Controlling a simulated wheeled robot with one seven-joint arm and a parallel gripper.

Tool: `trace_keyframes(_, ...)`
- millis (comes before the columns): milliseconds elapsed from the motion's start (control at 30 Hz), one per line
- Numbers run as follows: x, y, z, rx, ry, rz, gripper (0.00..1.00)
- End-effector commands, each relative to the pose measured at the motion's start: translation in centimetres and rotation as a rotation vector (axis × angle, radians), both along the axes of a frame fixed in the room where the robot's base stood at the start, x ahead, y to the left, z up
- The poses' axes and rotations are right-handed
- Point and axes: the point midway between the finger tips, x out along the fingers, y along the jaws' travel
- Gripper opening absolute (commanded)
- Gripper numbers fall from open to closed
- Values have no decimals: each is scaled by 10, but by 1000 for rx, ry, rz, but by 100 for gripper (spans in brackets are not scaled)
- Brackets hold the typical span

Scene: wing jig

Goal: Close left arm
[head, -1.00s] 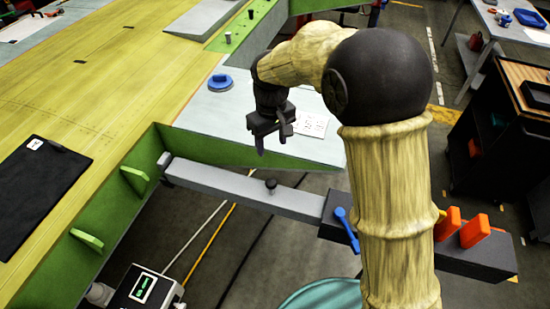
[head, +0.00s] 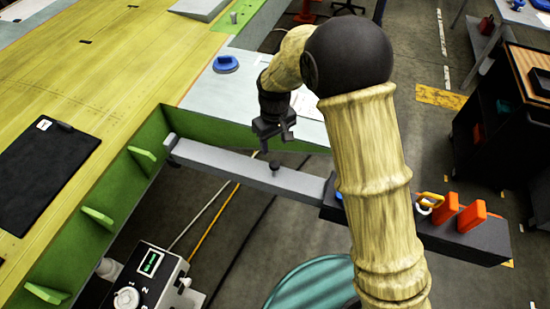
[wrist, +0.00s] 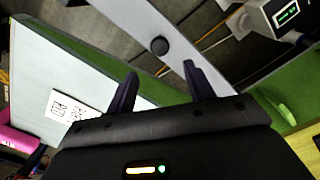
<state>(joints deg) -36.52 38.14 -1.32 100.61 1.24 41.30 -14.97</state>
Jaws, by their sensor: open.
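The left arm appears as a grey bar (head: 235,169) that runs from the inner corner of the green frame out to a dark block (head: 450,240) at the right. A black knob (head: 275,168) stands on top of the bar; it also shows in the wrist view (wrist: 159,45), beyond my fingertips. My gripper (head: 270,145) hangs just behind and above the bar near the knob, pointing down. In the wrist view my gripper (wrist: 160,80) has its two fingers apart with nothing between them. My own arm hides part of the dark block.
Orange blocks (head: 472,217) stand on the dark block. A control box (head: 145,275) with a green display sits at the lower left. A blue round part (head: 225,64) rests on the pale panel. A dark cart (head: 505,130) stands at the right. Cables cross the floor below the bar.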

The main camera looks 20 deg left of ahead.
Motion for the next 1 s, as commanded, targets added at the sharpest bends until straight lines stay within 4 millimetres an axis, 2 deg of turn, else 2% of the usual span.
trace_keyframes(300, -1, -1, -52, -3, 4, -1, 53)
trace_keyframes(533, 0, 0, -84, -2, 1, 0, 53)
trace_keyframes(700, 0, 0, -96, 0, 0, 0, 53)
trace_keyframes(1000, 0, 0, -98, 1, -1, 0, 51)
